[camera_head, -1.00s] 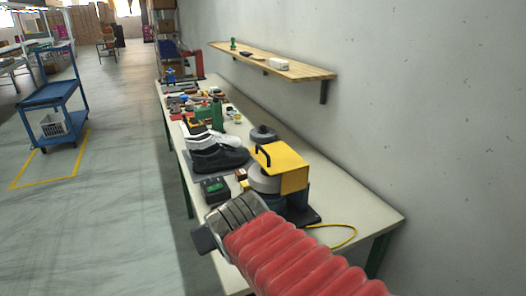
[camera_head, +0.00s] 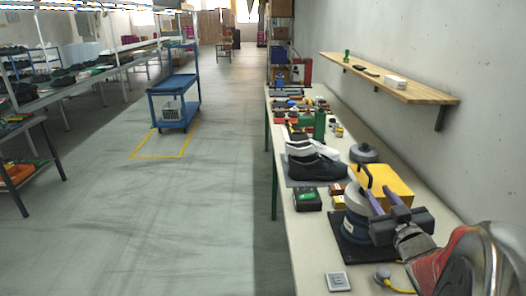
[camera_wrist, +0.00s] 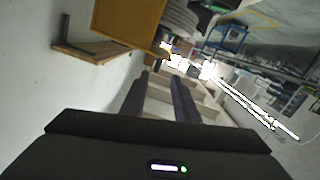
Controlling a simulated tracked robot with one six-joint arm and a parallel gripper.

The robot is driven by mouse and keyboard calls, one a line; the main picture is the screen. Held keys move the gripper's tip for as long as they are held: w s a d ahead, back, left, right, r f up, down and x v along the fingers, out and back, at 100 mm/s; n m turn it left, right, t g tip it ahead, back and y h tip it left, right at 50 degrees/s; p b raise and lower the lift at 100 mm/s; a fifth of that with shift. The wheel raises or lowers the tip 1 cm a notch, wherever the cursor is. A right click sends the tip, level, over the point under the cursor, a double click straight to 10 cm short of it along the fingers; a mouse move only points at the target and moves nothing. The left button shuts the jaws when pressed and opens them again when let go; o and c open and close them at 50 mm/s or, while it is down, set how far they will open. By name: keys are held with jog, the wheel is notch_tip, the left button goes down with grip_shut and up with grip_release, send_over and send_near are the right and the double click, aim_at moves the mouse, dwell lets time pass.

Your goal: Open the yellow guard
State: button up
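The yellow guard (camera_head: 388,184) sits on the bench machine, beside and partly over its round grey part (camera_head: 356,199). The guard (camera_wrist: 128,18) shows there at the upper left, beyond the fingertips. I cannot tell whether a finger touches the handle, and part of the machine is hidden behind my gripper.
On the bench (camera_head: 310,250) are shoes (camera_head: 318,168), a black box with a green top (camera_head: 307,198), and a small grey switch plate (camera_head: 338,281). A yellow cable (camera_head: 392,284) lies near my arm. A wooden shelf (camera_head: 400,83) is on the wall.

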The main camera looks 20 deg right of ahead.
aim_at(361, 165)
jog(key=shift+s+d+t+y, duration=0.35)
jog(key=shift+s+t, duration=0.25)
jog(key=shift+s, duration=0.1)
jog(key=shift+w, duration=0.1)
jog(key=x, duration=1.3)
jog(key=shift+w+d, duration=0.15)
jog(key=shift+w, duration=0.2)
grip_shut()
